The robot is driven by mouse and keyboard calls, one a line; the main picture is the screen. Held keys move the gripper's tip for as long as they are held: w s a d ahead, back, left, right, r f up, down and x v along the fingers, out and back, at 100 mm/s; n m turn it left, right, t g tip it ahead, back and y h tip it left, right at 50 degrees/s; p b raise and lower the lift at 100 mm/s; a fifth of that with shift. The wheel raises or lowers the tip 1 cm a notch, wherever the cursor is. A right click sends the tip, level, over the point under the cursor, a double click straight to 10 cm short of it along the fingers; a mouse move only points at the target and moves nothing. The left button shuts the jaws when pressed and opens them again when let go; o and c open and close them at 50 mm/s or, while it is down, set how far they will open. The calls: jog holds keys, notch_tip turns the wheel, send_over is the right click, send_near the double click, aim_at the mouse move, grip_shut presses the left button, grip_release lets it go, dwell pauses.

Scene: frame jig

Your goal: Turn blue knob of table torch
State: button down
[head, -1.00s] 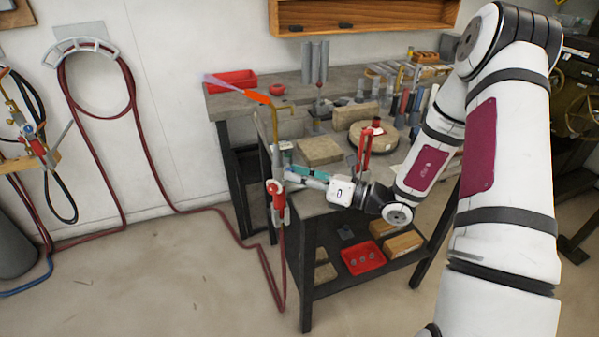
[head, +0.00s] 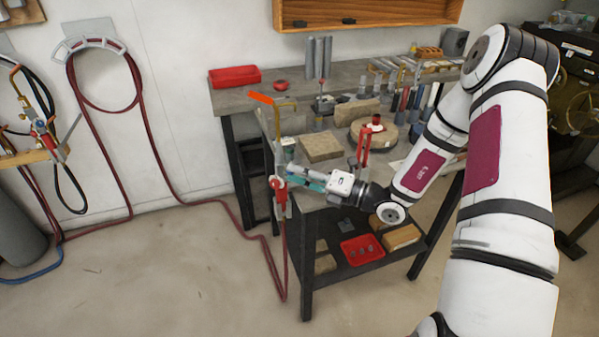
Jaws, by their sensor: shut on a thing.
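The workbench (head: 300,191) holds wooden blocks (head: 321,147), a red clamp-like stand (head: 364,147) close behind my gripper, and several tools. A second torch (head: 40,125) hangs at the left wall. The floor left of the bench is mostly clear, apart from hoses.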

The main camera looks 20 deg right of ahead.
dwell(0.3)
jog(key=c, duration=1.4)
grip_release()
jog(key=v, duration=1.2)
